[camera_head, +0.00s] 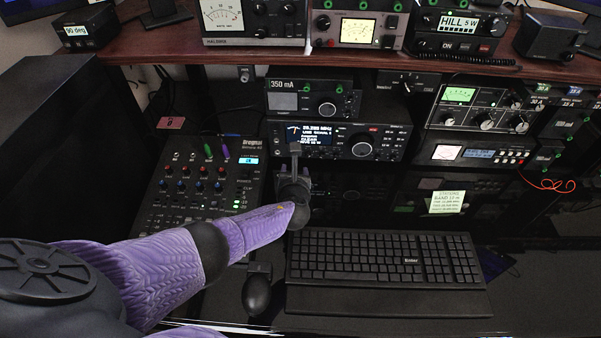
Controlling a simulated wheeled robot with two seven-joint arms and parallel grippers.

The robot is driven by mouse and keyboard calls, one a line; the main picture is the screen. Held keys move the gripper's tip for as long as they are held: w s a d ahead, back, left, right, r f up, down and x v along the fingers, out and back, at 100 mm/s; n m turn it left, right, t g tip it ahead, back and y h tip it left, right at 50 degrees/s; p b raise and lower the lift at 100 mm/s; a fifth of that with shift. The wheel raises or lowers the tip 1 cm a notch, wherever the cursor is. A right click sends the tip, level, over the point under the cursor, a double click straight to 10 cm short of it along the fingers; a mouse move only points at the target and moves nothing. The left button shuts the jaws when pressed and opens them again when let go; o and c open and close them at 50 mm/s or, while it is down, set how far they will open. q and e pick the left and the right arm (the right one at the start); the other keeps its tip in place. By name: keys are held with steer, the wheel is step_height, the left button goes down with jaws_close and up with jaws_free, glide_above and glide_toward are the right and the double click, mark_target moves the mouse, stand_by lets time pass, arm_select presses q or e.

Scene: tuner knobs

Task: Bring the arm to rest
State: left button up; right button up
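My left arm, purple with black joints, reaches in from the lower left. My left gripper (295,150) is in front of the left part of the radio (340,141) with the lit blue display, covering a bit of its front. It points away from me, so I cannot tell whether its fingers are open or shut, or whether they touch the panel. The radio's large round knob (363,146) is to the right of the gripper, clear of it. My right gripper is not in view.
A black keyboard (385,258) and a mouse (257,293) lie below the gripper. A mixer (205,185) with coloured knobs is to the left. A smaller unit marked 350 mA (310,98) sits above the radio. A wooden shelf (180,44) with meters runs across the top.

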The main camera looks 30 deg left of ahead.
arm_select(q)
steer(key=shift+a+f, duration=0.1)
steer(key=shift+w+a+f, duration=0.1)
steer(key=shift+w+a, duration=0.05)
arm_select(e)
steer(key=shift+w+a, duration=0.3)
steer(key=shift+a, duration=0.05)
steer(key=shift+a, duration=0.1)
